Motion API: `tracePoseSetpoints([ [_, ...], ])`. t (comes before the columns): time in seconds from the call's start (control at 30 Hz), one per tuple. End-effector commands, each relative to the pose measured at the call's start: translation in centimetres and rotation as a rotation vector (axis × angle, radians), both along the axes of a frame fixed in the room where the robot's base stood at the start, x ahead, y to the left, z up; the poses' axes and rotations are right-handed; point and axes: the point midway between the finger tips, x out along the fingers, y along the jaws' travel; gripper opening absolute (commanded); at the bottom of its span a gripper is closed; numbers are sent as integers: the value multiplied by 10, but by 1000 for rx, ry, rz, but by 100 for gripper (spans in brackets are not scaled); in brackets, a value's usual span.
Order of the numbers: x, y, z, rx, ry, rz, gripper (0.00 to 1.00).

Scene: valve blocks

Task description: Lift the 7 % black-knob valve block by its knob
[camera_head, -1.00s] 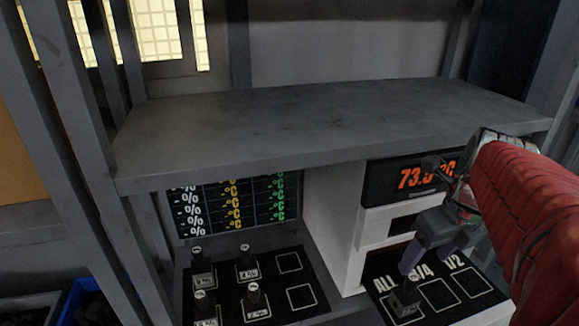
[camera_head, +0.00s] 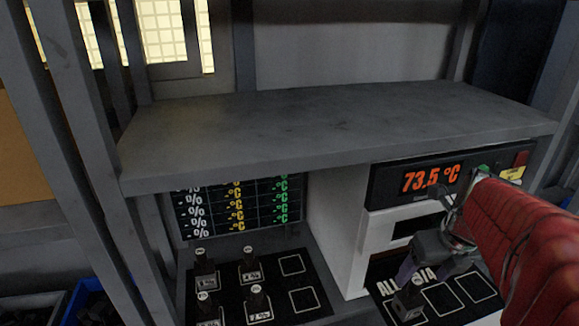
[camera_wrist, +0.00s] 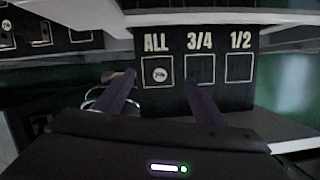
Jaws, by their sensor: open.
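A black-knob valve block (camera_head: 409,302) stands upright in the ALL square of the right panel (camera_head: 449,302); its label is too small to read surely. Its round pale knob top shows in the wrist view (camera_wrist: 160,74). My gripper (camera_head: 424,275) is open just above and around this block's knob. In the wrist view my gripper (camera_wrist: 159,78) has its two purple fingers apart, one on each side of the knob top. Several similar black-knob blocks stand on the left panel, such as one at the back (camera_head: 249,268) and one at the front (camera_head: 258,300).
The 3/4 square (camera_wrist: 200,70) and 1/2 square (camera_wrist: 239,69) are empty. A grey shelf (camera_head: 330,125) spans above the panels. A temperature display (camera_head: 425,180) reading 73.5 °C and a white housing (camera_head: 336,235) stand behind. A percent and degree screen (camera_head: 240,208) is at left.

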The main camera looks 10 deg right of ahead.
Motion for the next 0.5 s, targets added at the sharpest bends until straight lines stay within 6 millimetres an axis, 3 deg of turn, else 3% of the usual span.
tracePoseSetpoints([
  [0.2,8,-1,-32,2,4,1,64],
  [0.5,11,-2,-40,-1,0,0,64],
])
